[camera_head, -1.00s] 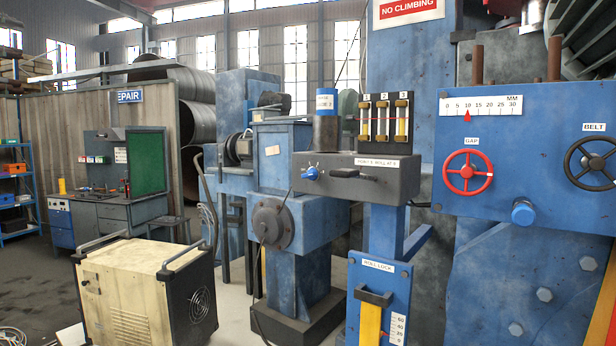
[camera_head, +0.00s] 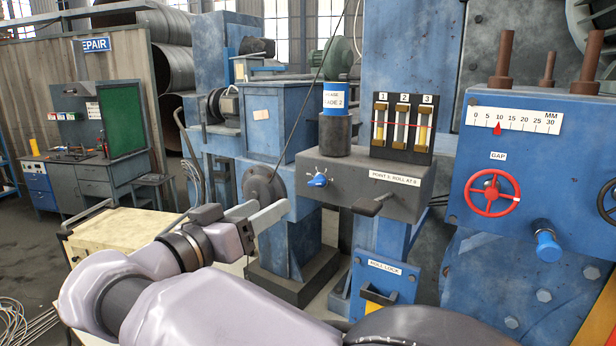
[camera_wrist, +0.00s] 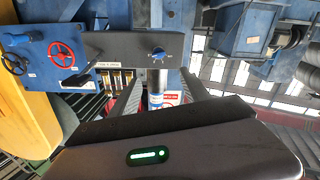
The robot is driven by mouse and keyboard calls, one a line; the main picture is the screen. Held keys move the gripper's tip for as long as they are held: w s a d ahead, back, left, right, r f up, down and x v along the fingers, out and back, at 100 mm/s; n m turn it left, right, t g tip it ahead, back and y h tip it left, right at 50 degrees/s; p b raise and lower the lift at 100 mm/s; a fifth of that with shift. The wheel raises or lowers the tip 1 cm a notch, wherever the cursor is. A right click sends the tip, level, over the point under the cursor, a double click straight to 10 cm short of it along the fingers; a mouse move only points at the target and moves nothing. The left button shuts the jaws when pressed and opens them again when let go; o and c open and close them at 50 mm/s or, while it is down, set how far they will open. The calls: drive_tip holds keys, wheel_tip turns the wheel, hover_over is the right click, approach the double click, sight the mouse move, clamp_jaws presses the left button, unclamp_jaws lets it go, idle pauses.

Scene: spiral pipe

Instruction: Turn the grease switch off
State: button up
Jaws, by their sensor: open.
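A blue knob (camera_head: 318,179) with a white mark sits on the front of a dark grey box (camera_head: 345,180), below a blue-topped can (camera_head: 335,100) whose label is only partly readable. I take this knob to be the grease switch. In the wrist view, which looks upside down, the knob (camera_wrist: 158,54) is near the top middle. My gripper (camera_head: 272,209) is open and empty, to the left of and below the knob and apart from it. Its two grey fingers also show in the wrist view (camera_wrist: 162,96), on either side of the can.
A black lever (camera_head: 373,203) sticks out of the box to the right of the knob. Three gauges (camera_head: 403,125) stand on top. A blue panel (camera_head: 470,205) with a red handwheel (camera_head: 492,193) is further right. A cream cabinet (camera_head: 110,235) stands behind my arm.

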sight(314, 182)
drive_tip(key=p+x, duration=0.1)
drive_tip(key=x, duration=1.4)
drive_tip(key=shift+w+d, duration=0.15)
drive_tip(key=shift+d, duration=0.05)
drive_tip(key=shift+c, duration=0.4)
clamp_jaws()
